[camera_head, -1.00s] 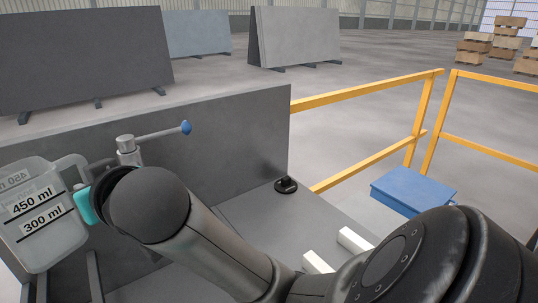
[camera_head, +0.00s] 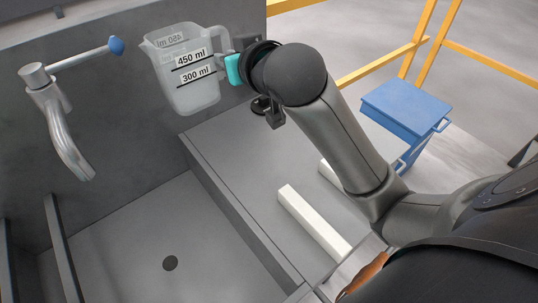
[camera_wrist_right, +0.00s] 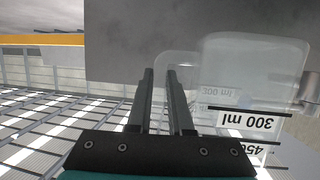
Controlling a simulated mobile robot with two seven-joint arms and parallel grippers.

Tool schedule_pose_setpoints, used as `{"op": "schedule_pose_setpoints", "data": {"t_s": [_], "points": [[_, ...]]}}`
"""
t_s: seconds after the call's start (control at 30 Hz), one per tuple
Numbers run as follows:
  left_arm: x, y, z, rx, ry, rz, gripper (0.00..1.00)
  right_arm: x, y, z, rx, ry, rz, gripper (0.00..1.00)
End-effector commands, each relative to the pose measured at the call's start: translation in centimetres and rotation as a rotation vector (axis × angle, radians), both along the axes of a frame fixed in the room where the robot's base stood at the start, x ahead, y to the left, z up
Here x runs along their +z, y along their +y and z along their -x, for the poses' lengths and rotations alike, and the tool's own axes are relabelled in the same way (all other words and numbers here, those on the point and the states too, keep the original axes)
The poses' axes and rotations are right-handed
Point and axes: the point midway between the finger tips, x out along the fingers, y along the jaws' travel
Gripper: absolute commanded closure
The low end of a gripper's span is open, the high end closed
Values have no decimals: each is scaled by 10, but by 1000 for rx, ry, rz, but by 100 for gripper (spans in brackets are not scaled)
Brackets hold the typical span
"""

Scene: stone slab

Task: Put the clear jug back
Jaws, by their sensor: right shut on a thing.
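The clear jug (camera_head: 196,92) is a translucent measuring jug with 450 ml and 300 ml marks. It is upright in the head view, in front of the grey back panel and to the right of the tap. My right gripper (camera_head: 224,66) is shut on its handle from the right; the fingertips are partly hidden in the head view. In the right wrist view the jug (camera_wrist_right: 255,72) appears inverted, with the two dark fingers (camera_wrist_right: 167,95) at its handle. The jug appears held above the slab, height unclear. My left gripper is not in view.
The metal tap (camera_head: 62,130) with a blue-tipped lever stands left over a grey basin with a drain (camera_head: 170,263). Two white bars (camera_head: 312,222) lie on the slab (camera_head: 235,140) to the right. A blue bin (camera_head: 405,108) and yellow railing (camera_head: 405,55) stand beyond.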

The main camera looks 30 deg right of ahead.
Motion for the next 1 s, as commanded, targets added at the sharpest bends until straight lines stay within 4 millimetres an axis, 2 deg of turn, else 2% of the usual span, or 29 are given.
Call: {"op": "schedule_pose_setpoints", "data": {"t_s": [0.03, 0.13, 0.2, 0.33, 0.5, 0.63, 0.73, 1.0], "points": [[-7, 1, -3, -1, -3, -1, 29, -18, -12, -2, -3, 4, 2, 100], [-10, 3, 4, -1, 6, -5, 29, -34, -32, -6, -5, -3, 2, 100], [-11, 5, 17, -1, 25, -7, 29, -42, -46, -8, -5, -9, 1, 100], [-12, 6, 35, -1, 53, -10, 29, -54, -68, -9, -6, -23, -2, 100], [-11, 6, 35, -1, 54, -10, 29, -60, -89, -8, -7, -42, -4, 100], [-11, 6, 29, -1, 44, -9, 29, -63, -96, -8, -7, -51, -6, 100], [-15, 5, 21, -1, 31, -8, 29, -76, -98, -8, -8, -51, -7, 100], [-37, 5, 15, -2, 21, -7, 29, -148, -97, -7, -8, -48, -8, 100]]}}
